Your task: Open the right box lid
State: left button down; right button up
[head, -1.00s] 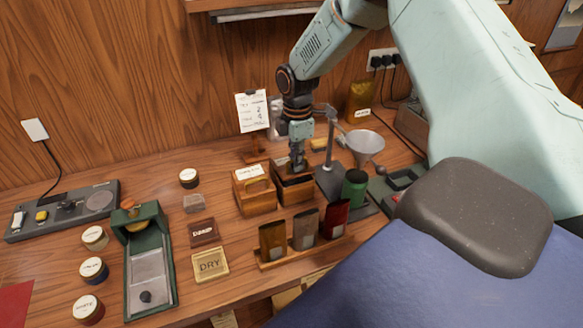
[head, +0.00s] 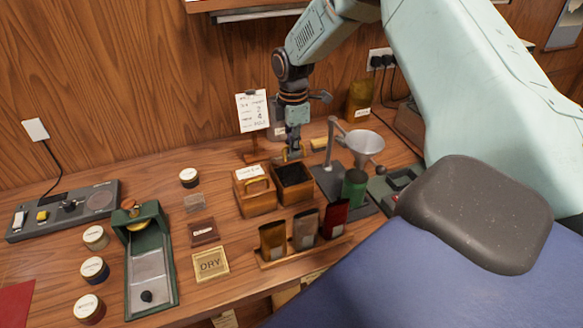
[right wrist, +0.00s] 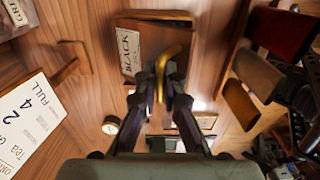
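The right box (head: 308,199) stands on the table with its dark inside open to view. Its wooden lid, with a "BLACK" label and a curved brass handle, shows in the right wrist view (right wrist: 190,38). My right gripper (head: 292,150) is at the back edge of the right box. In the right wrist view its fingers (right wrist: 163,82) are close together on the brass handle. The lid is mostly hidden behind the gripper in the head view, so its exact tilt is unclear. My left gripper is not in view.
The left box (head: 257,205), lid on, stands beside the right box. A stand with a funnel (head: 364,143) and a green tin (head: 354,188) are close on the right. Several pouches (head: 305,229) stand in front. A note card (head: 252,110) stands behind.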

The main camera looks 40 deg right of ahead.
jog(key=shift+w+r, duration=0.2)
jog(key=shift+w, duration=0.05)
jog(key=shift+d, duration=0.1)
jog(key=shift+w+d+r, duration=0.15)
jog(key=shift+w+r, duration=0.15)
jog(key=shift+w, duration=0.2)
jog(key=shift+w+d+r, duration=0.15)
jog(key=shift+w+r, duration=0.1)
jog(key=shift+w, duration=0.25)
jog(key=shift+w+d+r+b, duration=0.2)
jog(key=shift+w+b, duration=0.1)
jog(key=shift+w, duration=0.25)
jog(key=shift+w+d+r+b, duration=0.15)
jog(key=shift+w+b, duration=0.15)
jog(key=shift+w, duration=0.2)
